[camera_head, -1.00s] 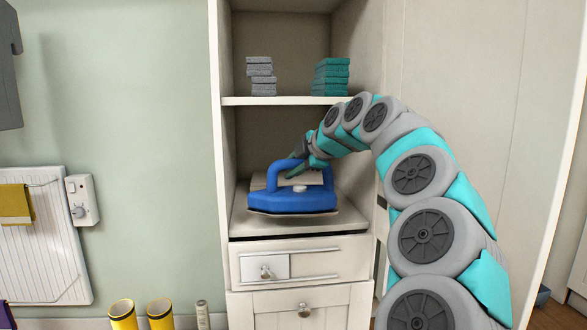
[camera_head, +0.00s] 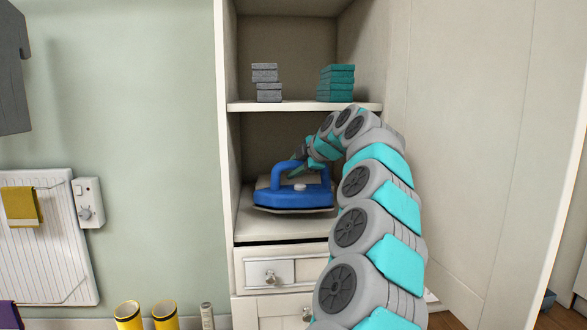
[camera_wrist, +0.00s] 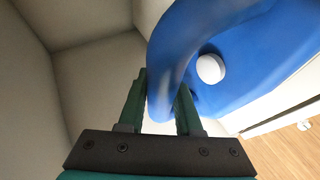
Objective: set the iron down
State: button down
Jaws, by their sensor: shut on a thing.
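The blue iron (camera_head: 292,197) is in the cupboard's open middle compartment, over the lower board, in the head view. From this angle I cannot tell whether its base touches the board. My gripper (camera_head: 299,153) reaches in from the right and is shut on the iron's handle. In the wrist view, the two green fingers of my gripper (camera_wrist: 162,88) lie on either side of the blue handle. The iron (camera_wrist: 240,60) fills the upper right there, with a white round knob on it. Part of the iron's far side is hidden.
The compartment's board (camera_head: 265,228) has bare room in front of the iron. A shelf (camera_head: 290,106) above holds grey and teal stacks. A drawer (camera_head: 285,266) is below.

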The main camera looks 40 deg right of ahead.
aim_at(293, 187)
jog(key=shift+f, duration=1.55)
jog(key=shift+f, duration=0.1)
jog(key=c, duration=0.6)
grip_release()
jog(key=shift+f, duration=0.15)
jog(key=b+v, duration=0.1)
jog(key=v, duration=1.1)
jog(key=shift+a, duration=0.1)
